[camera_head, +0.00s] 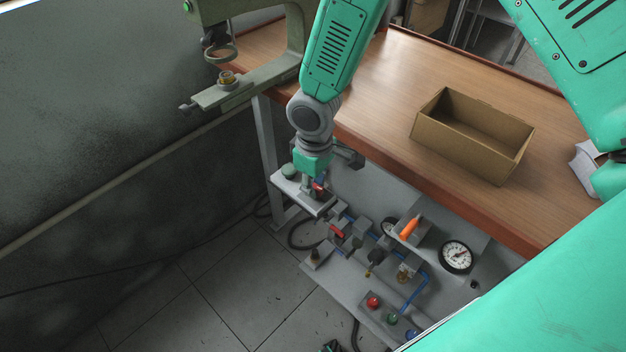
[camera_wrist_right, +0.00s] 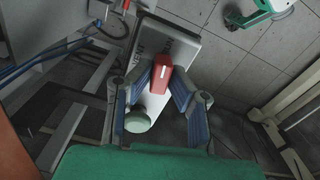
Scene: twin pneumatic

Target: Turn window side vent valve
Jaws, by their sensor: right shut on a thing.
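My right gripper (camera_head: 317,186) reaches down past the table's front edge to a small light-grey box (camera_head: 290,188) at the left end of the pneumatic panel. In the right wrist view, its blue-padded fingers (camera_wrist_right: 163,88) are shut on a red valve handle (camera_wrist_right: 160,76), one on each side. The red handle shows only in part in the head view (camera_head: 318,187). A pale green round knob (camera_wrist_right: 137,121) sits on the same box beside the handle; it also shows in the head view (camera_head: 289,171).
The panel (camera_head: 335,285) carries another red handle (camera_head: 337,231), an orange handle (camera_head: 410,227), a gauge (camera_head: 457,257), blue tubes and red and green buttons. An open cardboard box (camera_head: 470,147) stands on the wooden table (camera_head: 375,80). A green press (camera_head: 240,88) is at the table's left end.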

